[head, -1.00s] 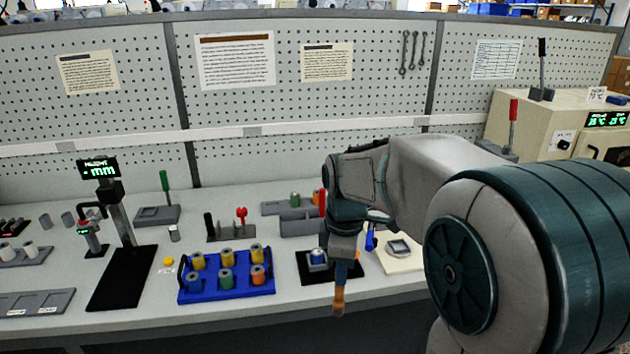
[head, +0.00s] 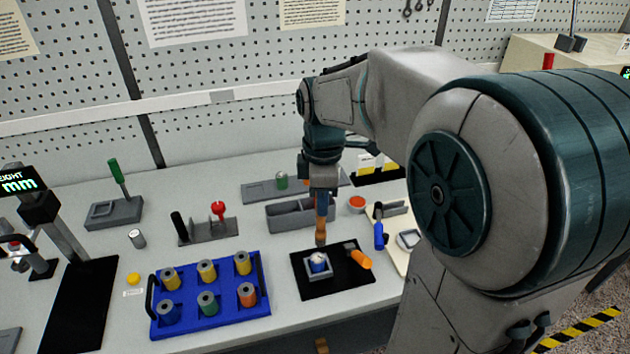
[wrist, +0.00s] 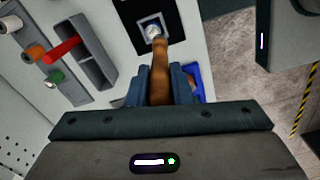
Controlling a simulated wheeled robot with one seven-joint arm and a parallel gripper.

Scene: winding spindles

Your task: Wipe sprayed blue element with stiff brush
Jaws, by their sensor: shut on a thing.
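The blue element (head: 318,264) sits upright in a small grey square holder (head: 317,286) on a black mat (head: 355,289). Its top looks whitish; it also shows in the wrist view (wrist: 153,31). My gripper (head: 322,200) is shut on the brush, whose brown part (head: 321,232) hangs down just above and slightly behind the element. In the wrist view, the brown part (wrist: 160,72) runs from between my fingers (wrist: 170,85) toward the element. Its tip overlaps the element's edge there; I cannot tell whether they touch. The bristles are not clear.
A blue rack (head: 210,314) with several spindles stands left. Bare bench lies in front of the mat.

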